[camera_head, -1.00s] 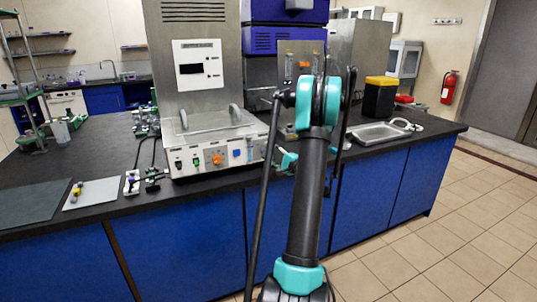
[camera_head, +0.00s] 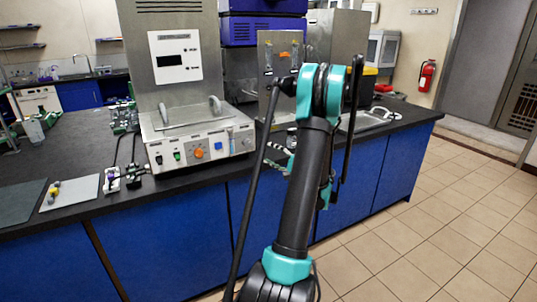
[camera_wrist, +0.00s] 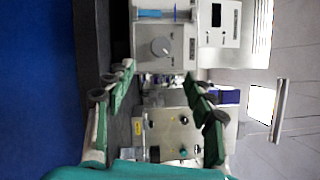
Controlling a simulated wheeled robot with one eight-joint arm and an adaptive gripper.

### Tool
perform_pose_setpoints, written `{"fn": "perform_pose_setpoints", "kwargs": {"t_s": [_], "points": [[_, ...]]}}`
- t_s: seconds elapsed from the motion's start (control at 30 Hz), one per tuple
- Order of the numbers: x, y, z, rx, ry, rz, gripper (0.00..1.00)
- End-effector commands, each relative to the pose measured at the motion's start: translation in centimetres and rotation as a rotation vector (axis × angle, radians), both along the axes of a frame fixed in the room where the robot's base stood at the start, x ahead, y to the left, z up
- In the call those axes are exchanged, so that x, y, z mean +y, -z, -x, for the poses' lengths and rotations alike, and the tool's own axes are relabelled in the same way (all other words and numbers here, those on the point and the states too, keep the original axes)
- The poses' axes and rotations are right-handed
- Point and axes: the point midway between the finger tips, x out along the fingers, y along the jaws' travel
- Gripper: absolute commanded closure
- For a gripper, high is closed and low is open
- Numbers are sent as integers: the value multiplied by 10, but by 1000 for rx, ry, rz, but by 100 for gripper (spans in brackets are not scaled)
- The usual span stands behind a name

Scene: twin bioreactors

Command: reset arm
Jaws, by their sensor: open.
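My arm rises through the middle of the head view, with a teal joint (camera_head: 320,92) at its top. It stands in front of the counter and hides part of it. My gripper (camera_wrist: 161,78) shows in the wrist view, with its two green-and-white fingers wide apart and nothing between them. In the head view the gripper is mostly hidden behind the arm. Beyond the fingers, the wrist view shows the steel panels of the equipment, turned sideways.
A black counter (camera_head: 60,150) with blue cupboards runs across the head view. A steel unit with a control panel (camera_head: 200,150) stands on it. A sink (camera_head: 365,120) and a fire extinguisher (camera_head: 427,76) are at right. The tiled floor (camera_head: 430,230) at right is clear.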

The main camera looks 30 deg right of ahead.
Motion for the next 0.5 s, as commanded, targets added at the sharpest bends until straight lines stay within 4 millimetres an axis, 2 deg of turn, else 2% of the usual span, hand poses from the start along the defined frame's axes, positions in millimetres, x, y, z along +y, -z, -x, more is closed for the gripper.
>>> {"fn": "perform_pose_setpoints", "kwargs": {"t_s": [0.37,0.47,0.5], "points": [[0,0,0,1,0,0,45],[9,0,-2,15,-11,16,45],[17,0,-3,28,-21,31,45]]}}
